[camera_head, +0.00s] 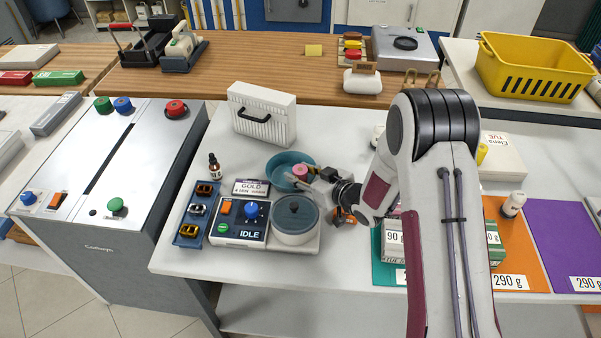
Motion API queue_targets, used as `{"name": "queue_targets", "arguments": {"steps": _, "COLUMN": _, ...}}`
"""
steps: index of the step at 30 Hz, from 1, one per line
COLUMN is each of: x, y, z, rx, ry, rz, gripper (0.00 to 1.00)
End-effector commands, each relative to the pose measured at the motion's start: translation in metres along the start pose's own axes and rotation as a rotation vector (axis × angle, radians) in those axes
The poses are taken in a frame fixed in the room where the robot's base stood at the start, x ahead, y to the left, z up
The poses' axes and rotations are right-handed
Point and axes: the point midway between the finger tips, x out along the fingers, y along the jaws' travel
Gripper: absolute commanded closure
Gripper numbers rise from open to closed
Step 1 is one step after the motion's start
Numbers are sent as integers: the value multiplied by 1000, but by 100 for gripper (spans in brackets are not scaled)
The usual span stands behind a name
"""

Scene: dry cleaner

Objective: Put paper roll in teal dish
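The teal dish (276,168) is a round open bowl on the white counter, behind the lidded teal-and-white pot. A small pink roll, which looks like the paper roll (300,171), shows at the front right part of the dish. My gripper (305,174) reaches in from the right with its fingertips at the roll and appears shut on it. The roll overlaps the dish in this view; whether it touches the dish floor or hangs above it I cannot tell. My fingers hide part of the dish's right rim.
A pot (296,217) stands just in front of the dish, beside a control panel (239,233) marked IDLE. A dropper bottle (215,166) and a GOLD sign (251,187) are to the left. A white ribbed case (263,113) stands behind. Weight-marked mats and boxes lie right.

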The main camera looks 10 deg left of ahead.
Motion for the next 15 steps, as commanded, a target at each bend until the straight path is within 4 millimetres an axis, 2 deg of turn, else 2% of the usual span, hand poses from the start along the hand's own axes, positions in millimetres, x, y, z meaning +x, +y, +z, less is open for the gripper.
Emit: {"name": "queue_targets", "arguments": {"steps": 15, "x": -1, "y": 0, "z": -2, "rx": 0, "ry": 0, "rz": 0, "gripper": 56}}
